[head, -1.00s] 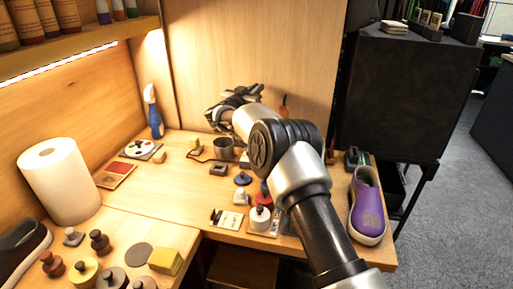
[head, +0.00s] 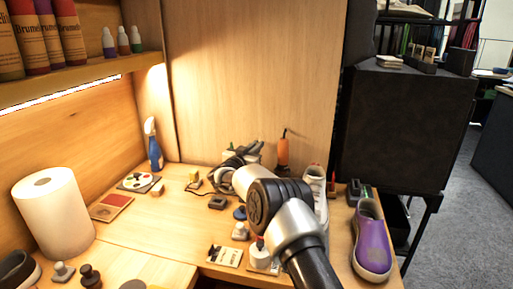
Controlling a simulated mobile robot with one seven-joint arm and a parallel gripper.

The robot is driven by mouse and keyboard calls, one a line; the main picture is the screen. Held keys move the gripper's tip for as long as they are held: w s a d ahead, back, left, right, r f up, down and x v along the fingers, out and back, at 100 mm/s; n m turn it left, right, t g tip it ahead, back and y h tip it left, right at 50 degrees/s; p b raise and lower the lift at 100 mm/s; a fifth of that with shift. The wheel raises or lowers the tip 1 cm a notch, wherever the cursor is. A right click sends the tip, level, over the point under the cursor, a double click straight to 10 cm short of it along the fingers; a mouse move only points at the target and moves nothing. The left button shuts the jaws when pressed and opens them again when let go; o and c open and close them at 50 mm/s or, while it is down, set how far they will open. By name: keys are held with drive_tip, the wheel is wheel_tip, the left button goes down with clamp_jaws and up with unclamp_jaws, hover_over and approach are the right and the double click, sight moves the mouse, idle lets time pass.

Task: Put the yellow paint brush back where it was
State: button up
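My gripper (head: 236,158) is at the back of the workbench, near the back panel, at the far end of my arm. It is small and dark here, and the fingers cannot be told apart well. I cannot make out a yellow paint brush in this view, nor whether my gripper holds one. A pale item with a green tip (head: 231,148) shows just behind my gripper. My arm hides part of the bench behind and under it.
An orange bottle (head: 283,152) and a white sneaker (head: 316,190) stand right of my gripper. A purple sneaker (head: 371,240) is at the right edge. A blue spray bottle (head: 154,150), paper towel roll (head: 53,212) and paint palette (head: 138,182) are left. The bench's left middle has free room.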

drive_tip(key=o, duration=0.4)
drive_tip(key=shift+o, duration=0.2)
